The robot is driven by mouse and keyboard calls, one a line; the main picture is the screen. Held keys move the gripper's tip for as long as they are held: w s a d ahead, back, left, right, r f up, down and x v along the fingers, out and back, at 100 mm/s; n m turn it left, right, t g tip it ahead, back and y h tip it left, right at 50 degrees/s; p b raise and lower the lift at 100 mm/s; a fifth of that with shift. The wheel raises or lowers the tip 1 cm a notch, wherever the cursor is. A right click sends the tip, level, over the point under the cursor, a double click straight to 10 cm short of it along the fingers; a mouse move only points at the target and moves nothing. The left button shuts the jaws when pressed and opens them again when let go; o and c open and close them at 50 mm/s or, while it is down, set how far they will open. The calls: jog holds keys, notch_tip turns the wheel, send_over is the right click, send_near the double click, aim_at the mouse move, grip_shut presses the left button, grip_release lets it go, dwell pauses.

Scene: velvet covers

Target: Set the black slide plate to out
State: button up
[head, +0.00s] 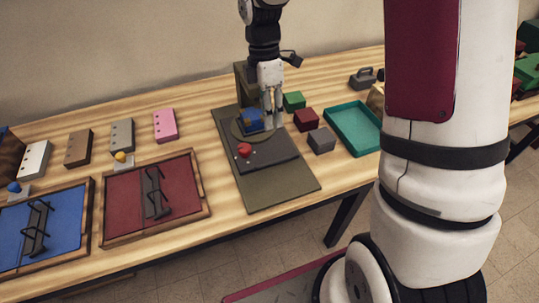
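The black slide plate (267,157) is a dark flat plate lying on an olive-green base board (275,190) in the middle of the table. A red knob (244,149) stands on or at its left edge. A blue block (251,119) sits on a round olive disc (237,131) just behind the plate. My gripper (272,124) points down beside the right side of the blue block, near the plate's back edge. I cannot tell whether its fingers are open or shut, or whether they touch anything.
Green (294,101), dark red (306,119) and grey (321,140) blocks stand right of the board. Beyond them is a teal tray (356,148). My own arm hides the table's right part.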

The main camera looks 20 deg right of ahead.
jog(key=x, duration=1.3)
jog(key=shift+f, duration=0.1)
grip_shut()
